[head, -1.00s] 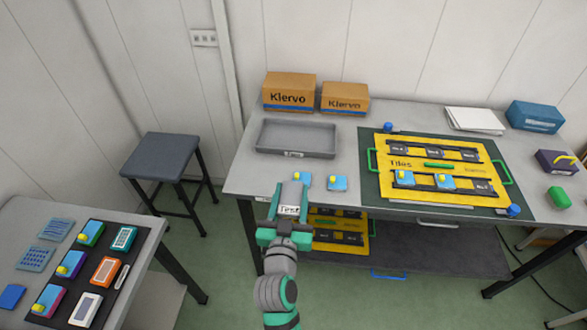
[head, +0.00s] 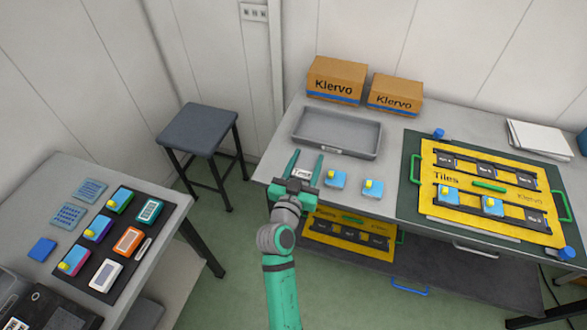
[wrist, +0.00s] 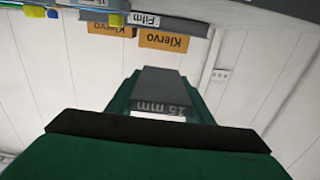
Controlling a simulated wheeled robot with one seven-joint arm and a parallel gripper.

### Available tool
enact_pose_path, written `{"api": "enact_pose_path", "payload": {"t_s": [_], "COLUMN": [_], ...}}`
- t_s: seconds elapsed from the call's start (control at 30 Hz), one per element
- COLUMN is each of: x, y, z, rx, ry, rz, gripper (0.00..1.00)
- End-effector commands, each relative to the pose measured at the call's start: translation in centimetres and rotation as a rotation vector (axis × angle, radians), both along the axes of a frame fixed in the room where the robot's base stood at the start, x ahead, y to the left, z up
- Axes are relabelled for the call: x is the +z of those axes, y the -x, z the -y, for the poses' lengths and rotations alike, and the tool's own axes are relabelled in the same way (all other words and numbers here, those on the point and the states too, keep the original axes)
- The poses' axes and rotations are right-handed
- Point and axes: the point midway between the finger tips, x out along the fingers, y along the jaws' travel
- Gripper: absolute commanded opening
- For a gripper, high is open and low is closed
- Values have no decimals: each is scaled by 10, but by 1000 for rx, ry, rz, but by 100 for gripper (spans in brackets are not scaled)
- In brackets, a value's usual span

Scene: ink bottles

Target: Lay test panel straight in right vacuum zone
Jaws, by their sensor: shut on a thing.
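My gripper (head: 307,157) is shut on a grey block, apparently the test panel (head: 301,174), whose white label seems to start with "Tes". In the wrist view the grey block (wrist: 163,82) sits between the green fingers, with "15 mm" on its near end. In the head view the gripper is at the front left edge of the grey table, left of two small blue items with yellow tops. A yellow "Tiles" frame (head: 462,205) lies on a dark green board (head: 412,152) at the table's right. I cannot tell which surface is the right vacuum zone.
A grey tray (head: 338,148) stands behind the gripper, with two Klervo boxes (head: 336,80) (head: 394,95) behind it. A second yellow frame (head: 345,240) is on the lower shelf. A stool (head: 198,127) and a side table with a black mat (head: 132,222) stand left.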

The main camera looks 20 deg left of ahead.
Motion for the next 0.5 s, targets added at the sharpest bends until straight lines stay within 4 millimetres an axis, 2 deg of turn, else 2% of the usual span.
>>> {"api": "enact_pose_path", "payload": {"t_s": [0.03, 0.2, 0.5], "x": [-12, -37, -58], "y": [-4, -14, -23], "z": [-7, -35, -53], "rx": [2, 19, 25], "ry": [5, 3, 2], "rz": [-6, -4, -4], "gripper": [25, 25, 25]}}
